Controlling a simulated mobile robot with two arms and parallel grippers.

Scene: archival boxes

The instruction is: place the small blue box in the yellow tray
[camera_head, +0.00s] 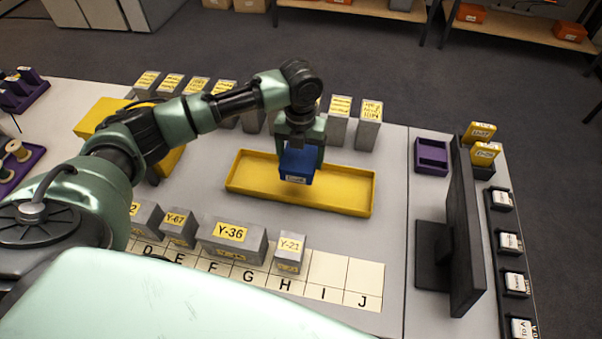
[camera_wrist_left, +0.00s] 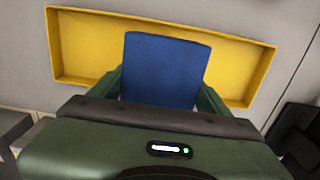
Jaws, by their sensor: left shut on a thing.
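The small blue box (camera_head: 297,165) is held in my left gripper (camera_head: 299,160), above the middle of the yellow tray (camera_head: 345,201) in the head view. The gripper points down, and its fingers are shut on the box's sides. In the left wrist view the blue box (camera_wrist_left: 166,70) sits between the two green fingers (camera_wrist_left: 160,88), with the yellow tray (camera_wrist_left: 82,45) behind it. I cannot tell exactly how far the box is above the tray floor. The visible parts of the tray are empty. My right gripper is not in view.
Grey labelled boxes (camera_head: 232,238) stand along a lettered strip (camera_head: 328,268) in front of the tray. More upright grey boxes (camera_head: 369,128) stand behind it. A black monitor (camera_head: 462,230) and a purple tray (camera_head: 431,156) are to the right. Bare table lies right of the yellow tray.

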